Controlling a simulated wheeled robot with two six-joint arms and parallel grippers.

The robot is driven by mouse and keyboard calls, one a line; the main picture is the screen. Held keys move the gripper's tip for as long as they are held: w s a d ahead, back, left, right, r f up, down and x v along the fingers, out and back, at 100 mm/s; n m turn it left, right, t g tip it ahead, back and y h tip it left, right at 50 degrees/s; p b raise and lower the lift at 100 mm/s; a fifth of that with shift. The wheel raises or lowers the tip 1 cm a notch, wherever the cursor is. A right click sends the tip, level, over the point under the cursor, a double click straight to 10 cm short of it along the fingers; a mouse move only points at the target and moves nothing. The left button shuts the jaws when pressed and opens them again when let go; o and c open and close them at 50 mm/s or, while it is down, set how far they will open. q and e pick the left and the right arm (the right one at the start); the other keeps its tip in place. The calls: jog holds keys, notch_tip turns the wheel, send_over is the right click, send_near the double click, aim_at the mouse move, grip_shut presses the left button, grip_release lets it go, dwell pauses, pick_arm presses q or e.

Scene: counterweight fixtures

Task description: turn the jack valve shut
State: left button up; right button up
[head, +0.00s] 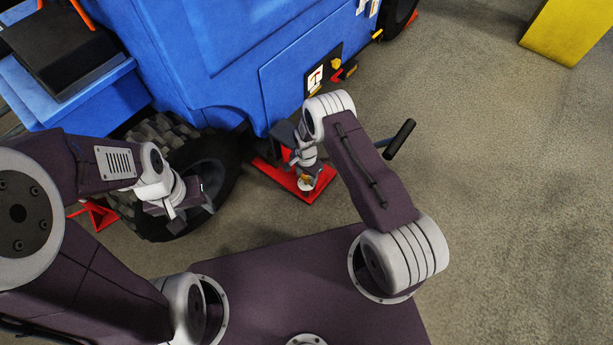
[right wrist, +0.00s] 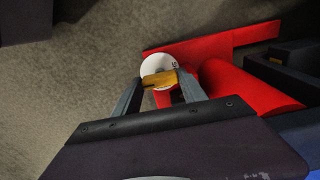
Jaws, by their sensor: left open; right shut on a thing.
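The red floor jack (head: 272,170) stands on the floor at the blue vehicle's side in the head view. Its red body (right wrist: 245,85) and long flat red part (right wrist: 215,46) also show in the right wrist view. The jack valve is a small yellow tab (right wrist: 160,79) before a white disc (right wrist: 155,63); it appears tiny in the head view (head: 304,184). My right gripper (head: 311,177) is down at the jack, its two fingers shut on the yellow tab. My left gripper (head: 183,211) is open and empty, in front of the black tyre.
The blue vehicle (head: 215,50) fills the upper left, with a large tyre (head: 215,165) below. A yellow block (head: 568,30) stands at the upper right. The floor on the right is clear.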

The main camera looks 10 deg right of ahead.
aim_at(307, 177)
jog(key=o, duration=1.4)
jog(key=shift+c, duration=0.2)
notch_tip(307, 177, up, 9)
jog(key=p, duration=0.5)
jog(key=shift+f+p, duration=0.2)
jog(key=shift+p, duration=0.15)
jog(key=shift+r, duration=0.25)
